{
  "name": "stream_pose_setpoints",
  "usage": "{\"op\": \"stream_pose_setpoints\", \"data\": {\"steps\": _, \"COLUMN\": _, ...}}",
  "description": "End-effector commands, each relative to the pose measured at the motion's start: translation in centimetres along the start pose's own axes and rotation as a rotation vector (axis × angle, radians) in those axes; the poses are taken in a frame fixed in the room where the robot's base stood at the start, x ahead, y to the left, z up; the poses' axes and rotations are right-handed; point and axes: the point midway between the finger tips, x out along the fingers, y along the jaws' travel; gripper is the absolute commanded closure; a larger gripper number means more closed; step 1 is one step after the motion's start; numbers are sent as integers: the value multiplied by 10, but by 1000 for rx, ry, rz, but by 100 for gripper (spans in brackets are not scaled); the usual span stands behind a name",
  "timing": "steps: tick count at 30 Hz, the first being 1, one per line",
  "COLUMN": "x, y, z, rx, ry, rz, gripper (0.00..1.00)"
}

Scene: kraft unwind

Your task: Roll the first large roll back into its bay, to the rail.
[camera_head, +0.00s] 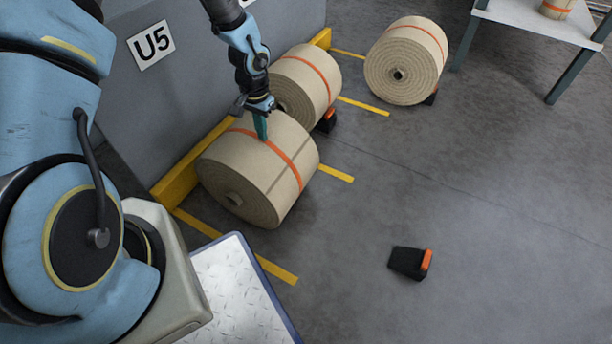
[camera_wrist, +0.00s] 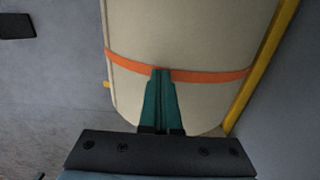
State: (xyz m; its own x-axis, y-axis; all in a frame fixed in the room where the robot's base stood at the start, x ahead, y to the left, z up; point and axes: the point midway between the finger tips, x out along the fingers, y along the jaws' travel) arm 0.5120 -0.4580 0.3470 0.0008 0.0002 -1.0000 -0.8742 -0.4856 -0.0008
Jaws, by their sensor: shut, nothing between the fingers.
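The nearest large kraft roll (camera_head: 240,160), tan with an orange band, lies on its side between two yellow floor lines, close along the yellow rail (camera_head: 178,184). It also shows in the wrist view (camera_wrist: 190,35), with the rail (camera_wrist: 262,70) to its right. Any small gap between roll and rail cannot be made out. My gripper (camera_head: 262,134) is shut and empty, its teal fingers pointing down at the roll's upper surface near the orange band. In the wrist view the fingertips (camera_wrist: 160,72) overlap the band; whether they touch it is unclear.
A second roll (camera_head: 308,82) lies behind at the rail, with a chock (camera_head: 327,121) beside it. A loose black-and-orange chock (camera_head: 408,263) lies on open floor. A table (camera_head: 540,20) stands at top right; a grey U5 wall (camera_head: 200,70) rises behind the rail.

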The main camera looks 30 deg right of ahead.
Motion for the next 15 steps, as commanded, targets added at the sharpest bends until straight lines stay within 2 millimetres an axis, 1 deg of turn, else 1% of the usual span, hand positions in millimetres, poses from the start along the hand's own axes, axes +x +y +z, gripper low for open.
{"op": "stream_pose_setpoints", "data": {"steps": 3, "x": -1, "y": -7, "z": 1, "rx": -1, "ry": -1, "rz": 1, "gripper": 100}}
{"op": "stream_pose_setpoints", "data": {"steps": 11, "x": 0, "y": -13, "z": 1, "rx": -1, "ry": -1, "rz": 1, "gripper": 100}}
{"op": "stream_pose_setpoints", "data": {"steps": 15, "x": 0, "y": -20, "z": 1, "rx": -1, "ry": -1, "rz": 1, "gripper": 100}}
